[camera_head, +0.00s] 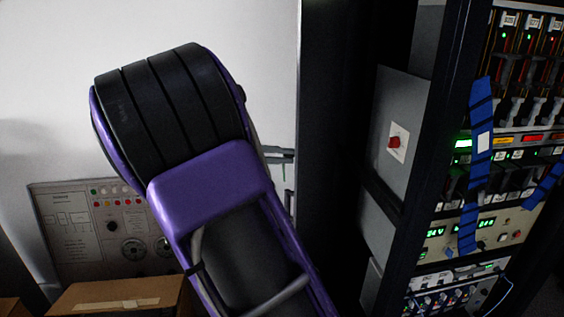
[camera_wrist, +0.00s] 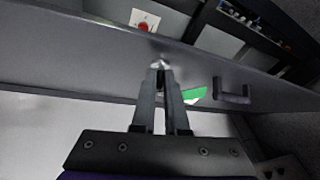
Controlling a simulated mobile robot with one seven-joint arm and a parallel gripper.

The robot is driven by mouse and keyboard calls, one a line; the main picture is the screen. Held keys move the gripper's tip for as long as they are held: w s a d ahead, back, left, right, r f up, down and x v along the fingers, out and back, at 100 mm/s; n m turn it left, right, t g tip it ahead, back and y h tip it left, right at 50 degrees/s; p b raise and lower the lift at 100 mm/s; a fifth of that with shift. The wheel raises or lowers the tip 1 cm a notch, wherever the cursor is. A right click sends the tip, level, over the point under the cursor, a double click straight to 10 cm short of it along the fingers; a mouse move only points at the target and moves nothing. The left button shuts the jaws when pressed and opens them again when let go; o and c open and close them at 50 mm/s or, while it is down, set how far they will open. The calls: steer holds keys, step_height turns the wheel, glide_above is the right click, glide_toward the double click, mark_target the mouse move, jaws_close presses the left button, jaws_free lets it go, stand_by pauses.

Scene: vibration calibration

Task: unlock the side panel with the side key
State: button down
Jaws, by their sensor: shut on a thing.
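In the wrist view, my gripper (camera_wrist: 162,72) points at the long grey side panel (camera_wrist: 70,45). Its two fingers are closed together on a small silver piece, which looks like the side key (camera_wrist: 160,63). The piece is at the panel's face; the fingertips largely hide it, so I cannot tell whether it is in a lock or how it is turned. A green tag (camera_wrist: 194,94) shows just right of the fingers, partly covered by them. In the head view my own arm hides the gripper and the key.
A dark handle (camera_wrist: 232,93) sticks out from the panel right of my fingers. Beyond the panel is a red button (camera_wrist: 145,22), also seen in the head view (camera_head: 395,142). An equipment rack (camera_head: 450,180) stands right, a cardboard box (camera_head: 118,298) lower left.

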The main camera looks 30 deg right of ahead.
steer(key=m+h+b, duration=0.1)
steer(key=b, duration=0.1)
steer(key=f+m+h+b, duration=0.1)
steer(key=b, duration=0.1)
steer(key=shift+a+h, duration=0.1)
steer(key=shift+h, duration=0.3)
steer(key=shift+m, duration=0.3)
steer(key=c, duration=0.9)
jaws_free()
steer(key=shift+c, duration=0.2)
steer(key=shift+r, duration=0.1)
